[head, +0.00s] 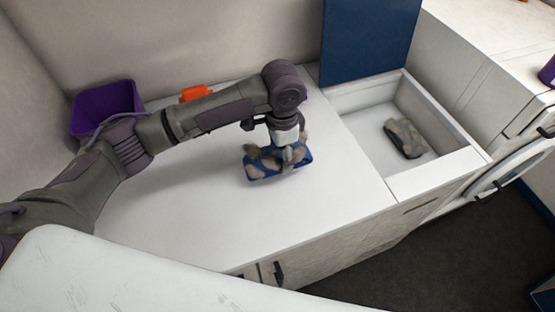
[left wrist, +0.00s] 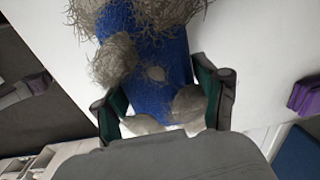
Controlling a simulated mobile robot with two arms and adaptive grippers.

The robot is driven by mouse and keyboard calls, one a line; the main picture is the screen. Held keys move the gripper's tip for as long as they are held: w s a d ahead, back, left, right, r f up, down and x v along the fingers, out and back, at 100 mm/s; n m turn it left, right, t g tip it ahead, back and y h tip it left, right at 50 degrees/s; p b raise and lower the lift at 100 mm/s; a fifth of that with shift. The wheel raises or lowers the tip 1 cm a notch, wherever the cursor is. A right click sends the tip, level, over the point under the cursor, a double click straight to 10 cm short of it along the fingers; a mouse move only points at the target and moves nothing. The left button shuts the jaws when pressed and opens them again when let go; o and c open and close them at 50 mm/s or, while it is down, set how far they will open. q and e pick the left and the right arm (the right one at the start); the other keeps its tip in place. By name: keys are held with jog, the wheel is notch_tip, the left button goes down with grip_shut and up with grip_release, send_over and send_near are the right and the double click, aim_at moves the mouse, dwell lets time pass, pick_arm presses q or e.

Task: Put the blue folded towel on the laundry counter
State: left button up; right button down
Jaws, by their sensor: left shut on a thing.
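The blue towel (head: 265,172) has grey-brown fluffy clumps of hair on it. My left gripper (head: 287,148) points down and is shut on it, over the long white worktop (head: 200,205). Whether the towel touches the worktop is hard to tell. In the left wrist view the blue towel (left wrist: 160,62) lies between the two green-lined fingers of my left gripper (left wrist: 160,100), with clumps on and around it. The white counter (head: 480,50) at the right, above a round-doored machine, looks like the laundry counter. My right gripper is not in view.
A purple bin (head: 105,110) and an orange object (head: 195,93) stand at the back of the worktop. A white tub (head: 440,168) with a dark, fur-covered item (head: 405,138) and a raised blue panel (head: 365,40) lie between worktop and laundry counter. A purple object (head: 548,72) is at the right edge.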

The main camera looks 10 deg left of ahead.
aim_at(279, 166)
pick_arm(q)
jog(key=shift+s+a+f, duration=0.15)
jog(key=shift+s+a, duration=0.05)
jog(key=shift+s, duration=0.1)
jog(key=shift+f, duration=0.3)
notch_tip(279, 166, down, 3)
jog(key=shift+a+f+p, duration=0.1)
jog(key=shift+f+p, duration=0.05)
jog(key=shift+p, duration=0.4)
jog(key=shift+f, duration=0.2)
jog(key=o, duration=1.1)
jog(key=shift+f, duration=0.1)
jog(key=shift+o, duration=0.2)
